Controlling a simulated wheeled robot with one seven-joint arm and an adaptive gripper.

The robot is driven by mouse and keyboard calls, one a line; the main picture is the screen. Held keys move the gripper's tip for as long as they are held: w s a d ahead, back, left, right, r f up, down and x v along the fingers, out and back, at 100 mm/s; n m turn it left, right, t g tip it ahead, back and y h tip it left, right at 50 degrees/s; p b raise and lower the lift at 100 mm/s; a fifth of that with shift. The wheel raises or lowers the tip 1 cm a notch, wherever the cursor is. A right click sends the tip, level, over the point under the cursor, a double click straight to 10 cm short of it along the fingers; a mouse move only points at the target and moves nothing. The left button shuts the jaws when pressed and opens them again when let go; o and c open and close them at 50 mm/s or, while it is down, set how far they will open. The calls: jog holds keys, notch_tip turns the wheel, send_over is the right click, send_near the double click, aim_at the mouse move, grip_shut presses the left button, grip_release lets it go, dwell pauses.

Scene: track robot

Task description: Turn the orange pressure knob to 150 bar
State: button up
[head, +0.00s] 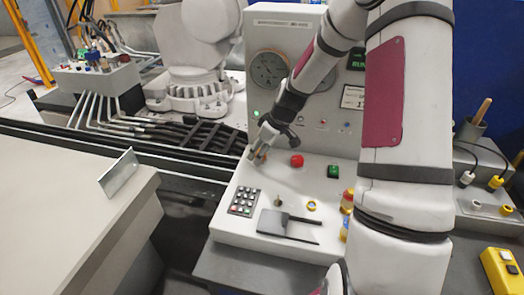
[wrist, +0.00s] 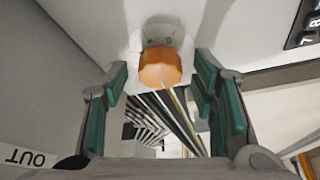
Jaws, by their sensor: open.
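The orange pressure knob (wrist: 160,68) sits on a round pale base with dark marks, on the light grey console. In the wrist view it lies between the two green-padded fingers of my gripper (wrist: 161,78). The fingers are open, with a visible gap on each side of the knob. In the head view my gripper (head: 258,154) is low over the left part of the console, and only a small bit of orange shows beside it. The knob's scale and its pointer setting cannot be read.
The console (head: 232,221) carries a red button (head: 296,160), a green button (head: 334,171), a keypad (head: 243,201) and a flat black lever plate (head: 288,226). Round gauges (head: 269,69) are on the upright panel behind. A grey table (head: 60,210) stands at left.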

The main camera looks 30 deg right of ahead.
jog(key=c, duration=1.1)
jog(key=shift+c, duration=0.2)
